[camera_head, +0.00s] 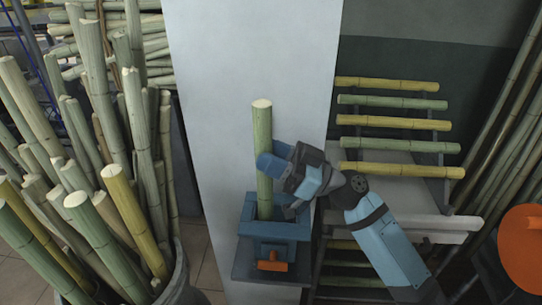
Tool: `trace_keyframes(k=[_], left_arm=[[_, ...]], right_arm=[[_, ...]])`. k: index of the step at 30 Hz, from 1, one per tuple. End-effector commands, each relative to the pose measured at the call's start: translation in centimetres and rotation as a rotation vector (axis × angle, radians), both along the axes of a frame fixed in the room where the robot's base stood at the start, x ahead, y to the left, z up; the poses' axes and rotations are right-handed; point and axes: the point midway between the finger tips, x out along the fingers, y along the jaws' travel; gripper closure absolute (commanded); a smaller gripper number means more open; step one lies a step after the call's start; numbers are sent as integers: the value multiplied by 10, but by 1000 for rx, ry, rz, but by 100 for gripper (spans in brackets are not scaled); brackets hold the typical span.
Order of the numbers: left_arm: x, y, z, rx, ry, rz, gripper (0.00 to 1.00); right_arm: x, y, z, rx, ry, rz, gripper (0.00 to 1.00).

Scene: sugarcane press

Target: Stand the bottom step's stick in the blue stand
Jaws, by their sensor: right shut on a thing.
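My right gripper (275,167) is shut on a pale green stick (262,132). The stick is upright, with its cut top end well above the fingers. Its lower end is within the open top of the blue stand (282,250); whether it touches the bottom inside is hidden by the stand's front wall. The blue stand has an orange part on its front and stands by the grey-white panel. The stepped rack (447,190) at the right bears several green and yellow sticks, the lowest in its upper row being a yellow stick (401,170). My left gripper is not in view.
A large bin (180,283) full of tall upright canes fills the left side. More sticks (350,245) lie low behind my right arm. A round orange thing (521,247) is at the far right, with tall canes (512,110) behind.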

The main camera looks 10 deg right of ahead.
Motion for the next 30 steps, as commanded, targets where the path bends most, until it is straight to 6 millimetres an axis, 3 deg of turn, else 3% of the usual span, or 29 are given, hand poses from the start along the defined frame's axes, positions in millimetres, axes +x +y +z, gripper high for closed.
trace_keyframes(k=[11,12,15,21,25,30], left_arm=[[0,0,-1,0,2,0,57],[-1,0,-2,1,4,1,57],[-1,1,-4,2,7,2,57],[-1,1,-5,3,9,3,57],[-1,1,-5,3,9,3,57],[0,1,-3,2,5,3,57]], right_arm=[[0,0,1,1,-1,0,100],[0,0,1,1,-1,0,58],[0,0,1,1,-1,0,35],[0,0,1,0,-1,0,35],[0,0,0,-1,0,0,5],[0,0,0,-1,0,0,5]])
